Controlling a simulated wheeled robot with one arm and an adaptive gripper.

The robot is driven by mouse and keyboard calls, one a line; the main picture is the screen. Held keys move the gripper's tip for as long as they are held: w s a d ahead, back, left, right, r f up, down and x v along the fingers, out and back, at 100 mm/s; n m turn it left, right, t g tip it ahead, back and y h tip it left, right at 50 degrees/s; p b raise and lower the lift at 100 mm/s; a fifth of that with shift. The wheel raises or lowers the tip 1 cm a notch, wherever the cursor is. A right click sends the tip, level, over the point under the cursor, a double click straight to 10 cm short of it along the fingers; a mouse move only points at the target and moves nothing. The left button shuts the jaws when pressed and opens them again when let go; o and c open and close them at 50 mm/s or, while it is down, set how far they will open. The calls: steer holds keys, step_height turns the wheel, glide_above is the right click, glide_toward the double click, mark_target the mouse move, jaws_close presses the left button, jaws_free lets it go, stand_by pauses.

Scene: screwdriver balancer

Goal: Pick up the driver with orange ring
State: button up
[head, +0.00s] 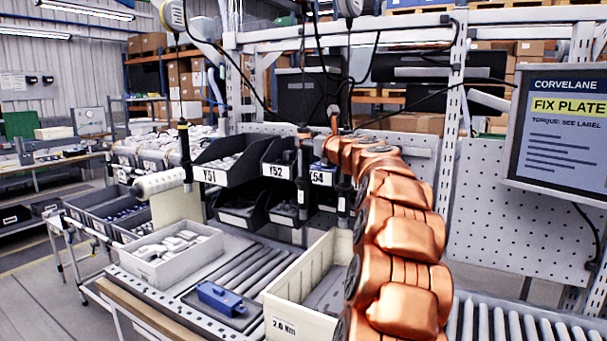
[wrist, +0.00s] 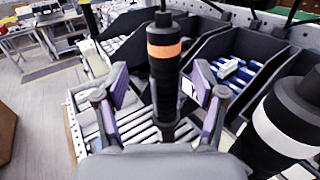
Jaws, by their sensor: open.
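The driver with the orange ring (wrist: 164,50) hangs upright in the middle of the wrist view, its body black above and below the ring. My gripper (wrist: 162,80) is open, with one finger on each side of this driver. Gaps show between the driver and both fingers, so nothing is gripped. A second driver with a white ring (wrist: 284,122) stands close by at the right of the wrist view. In the head view my copper-coloured arm hides the gripper, and I cannot tell the orange ring there.
In the head view, another hanging driver (head: 185,152) is at left beside a white cylinder (head: 160,183). Dark bins (head: 226,160) stand behind. A cream bin (head: 300,295), a white parts tray (head: 165,253) and a blue block (head: 221,298) are on the bench by metal rollers.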

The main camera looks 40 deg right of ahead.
mark_target(307, 138)
steer(key=shift+d+p+x, duration=0.15)
steer(key=shift+p+x, duration=0.2)
steer(key=shift+x, duration=0.65)
steer(key=shift+d+p+x, duration=0.2)
steer(key=shift+p+x, duration=0.1)
steer(key=shift+x, duration=0.7)
steer(key=shift+p+x, duration=0.3)
steer(key=shift+x, duration=0.65)
steer(key=shift+a, duration=0.1)
jaws_close()
steer(key=shift+r, duration=0.1)
